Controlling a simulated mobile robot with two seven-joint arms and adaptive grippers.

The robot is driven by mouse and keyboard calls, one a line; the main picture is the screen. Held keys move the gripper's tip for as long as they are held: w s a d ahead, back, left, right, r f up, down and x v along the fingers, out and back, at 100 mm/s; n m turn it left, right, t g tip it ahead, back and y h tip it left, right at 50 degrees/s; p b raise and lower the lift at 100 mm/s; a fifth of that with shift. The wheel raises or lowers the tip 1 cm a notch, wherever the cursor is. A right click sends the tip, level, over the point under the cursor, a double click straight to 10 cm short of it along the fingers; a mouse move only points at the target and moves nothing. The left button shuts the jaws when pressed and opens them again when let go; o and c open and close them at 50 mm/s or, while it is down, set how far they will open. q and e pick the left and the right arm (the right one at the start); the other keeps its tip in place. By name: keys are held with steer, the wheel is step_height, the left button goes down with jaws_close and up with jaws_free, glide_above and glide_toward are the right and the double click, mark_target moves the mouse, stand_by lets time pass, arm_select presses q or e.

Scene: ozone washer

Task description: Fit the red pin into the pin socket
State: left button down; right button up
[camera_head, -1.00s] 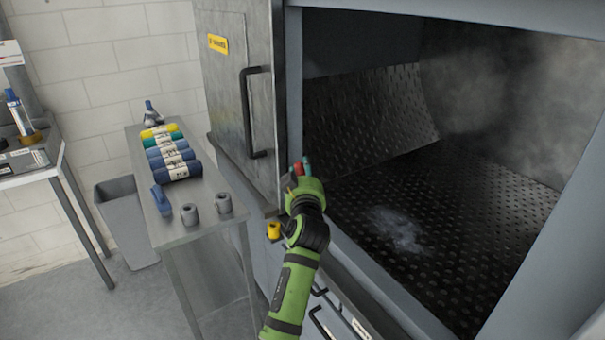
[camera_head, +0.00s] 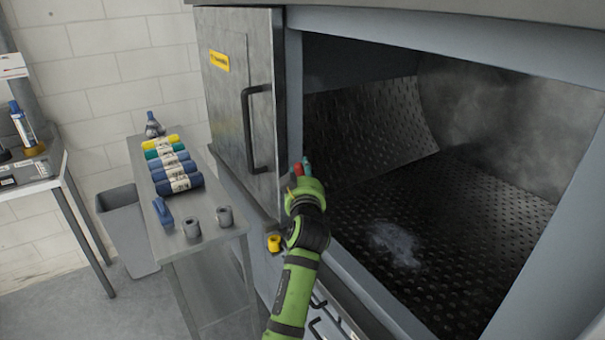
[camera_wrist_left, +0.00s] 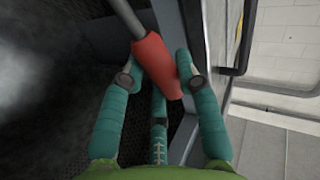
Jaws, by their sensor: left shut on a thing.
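The red pin (camera_wrist_left: 157,66) has a red grip and a grey metal rod that runs up and left out of the left wrist view. My left gripper (camera_wrist_left: 160,72) has its teal fingers closed around the red grip. In the head view my left gripper (camera_head: 302,170) is at the left edge of the washer opening, beside the open door's lower right corner. Only a small red part of the pin (camera_head: 298,170) shows there. I cannot make out the pin socket. My right gripper is not in view.
The steel washer door (camera_head: 240,100) with a black handle stands left of the dark chamber (camera_head: 450,215). A yellow knob-like part (camera_head: 274,242) is on the front below. A narrow bench (camera_head: 215,255) on the left holds rolled cloths (camera_head: 172,165) and two grey cylinders.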

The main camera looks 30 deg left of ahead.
arm_select(q)
steer(key=shift+m, duration=0.9)
steer(key=a+f+b, duration=0.1)
steer(key=a+f, duration=0.2)
steer(key=a+f+b, duration=0.1)
steer(key=a+f, duration=0.2)
steer(key=w+a+f+b, duration=0.1)
steer(key=a+f, duration=0.2)
steer(key=shift+w+a, duration=0.1)
steer(key=shift+a, duration=0.3)
steer(key=shift+a+f, duration=0.15)
steer(key=shift+a, duration=0.2)
steer(key=shift+d, duration=0.1)
step_height(320, 180, down, 6)
steer(key=b, duration=0.6)
steer(key=shift+f+b, duration=2.1)
steer(key=shift+f, duration=0.05)
